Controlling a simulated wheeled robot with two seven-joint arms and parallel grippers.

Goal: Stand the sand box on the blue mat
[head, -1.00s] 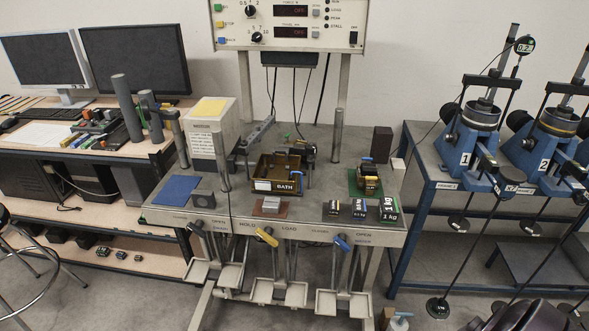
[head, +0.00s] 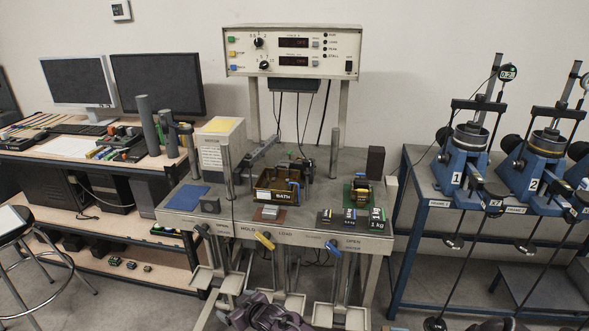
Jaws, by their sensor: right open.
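A small dark box with a yellowish inside (head: 361,188), which looks like the sand box, sits on a green mat (head: 349,200) at the right of the bench. The blue mat (head: 184,197) lies flat at the bench's left front, with a small dark grey block (head: 210,205) at its right edge. My right gripper (head: 265,314) is a dark purple-grey shape at the bottom edge, low in front of the bench and well apart from the box. Its fingers are hard to make out, and it holds nothing that I can see. My left gripper is not in view.
A brass bath (head: 277,193) stands mid-bench, behind a grey block on a red mat (head: 269,216). Black weights (head: 348,217) line the front right. Metal posts (head: 228,168), a white box with a yellow top (head: 212,158) and front levers (head: 265,240) are obstacles.

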